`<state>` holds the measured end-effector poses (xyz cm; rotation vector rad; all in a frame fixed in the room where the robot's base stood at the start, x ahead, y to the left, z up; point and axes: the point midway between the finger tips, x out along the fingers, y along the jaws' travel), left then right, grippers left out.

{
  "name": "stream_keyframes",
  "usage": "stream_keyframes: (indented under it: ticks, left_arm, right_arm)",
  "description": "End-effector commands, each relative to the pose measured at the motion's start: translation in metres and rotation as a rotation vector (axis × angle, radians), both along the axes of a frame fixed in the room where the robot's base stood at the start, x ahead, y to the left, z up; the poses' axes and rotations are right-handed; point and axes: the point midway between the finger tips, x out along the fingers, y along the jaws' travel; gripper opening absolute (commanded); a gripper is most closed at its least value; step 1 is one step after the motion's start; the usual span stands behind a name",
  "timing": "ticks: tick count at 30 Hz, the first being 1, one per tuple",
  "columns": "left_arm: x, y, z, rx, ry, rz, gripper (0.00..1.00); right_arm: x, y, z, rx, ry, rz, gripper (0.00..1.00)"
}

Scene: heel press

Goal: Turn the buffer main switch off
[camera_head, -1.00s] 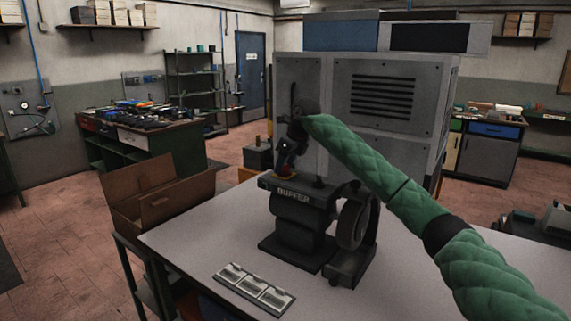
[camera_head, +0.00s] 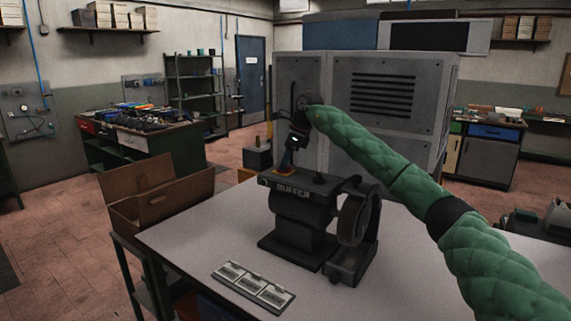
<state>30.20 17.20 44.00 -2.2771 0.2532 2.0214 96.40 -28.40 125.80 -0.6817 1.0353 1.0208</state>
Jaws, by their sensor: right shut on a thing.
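The dark buffer (camera_head: 303,213) stands on the table, with its name on the front of its top housing and a wheel (camera_head: 353,219) at its right. The main switch (camera_head: 284,174) is on the left end of the buffer's top; only a small yellow-orange patch of it shows. My right gripper (camera_head: 286,164) comes down on it from above and is shut on the switch. The fingers hide most of the switch, so its position cannot be read. My left gripper is not in view.
The grey table (camera_head: 190,236) has a plate with several labelled panels (camera_head: 253,287) at its front. An open cardboard box (camera_head: 155,196) stands at the left. A large grey cabinet (camera_head: 388,135) rises behind the buffer.

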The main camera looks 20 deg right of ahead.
Motion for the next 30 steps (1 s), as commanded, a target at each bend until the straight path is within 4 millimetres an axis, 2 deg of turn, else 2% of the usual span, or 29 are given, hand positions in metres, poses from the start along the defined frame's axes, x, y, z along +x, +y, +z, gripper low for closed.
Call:
stream_keyframes:
  ticks: [6, 12, 30]
  left_arm:
    - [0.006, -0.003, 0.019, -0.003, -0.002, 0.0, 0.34]
    - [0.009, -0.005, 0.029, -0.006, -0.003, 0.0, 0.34]
    - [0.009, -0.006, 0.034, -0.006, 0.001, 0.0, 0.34]
  right_arm:
    - [0.002, -0.001, 0.0, 0.001, -0.001, 0.147, 0.28]
    - [0.002, 0.0, 0.001, 0.0, 0.0, 0.241, 0.28]
    - [0.002, -0.001, 0.001, -0.001, -0.002, 0.299, 0.28]
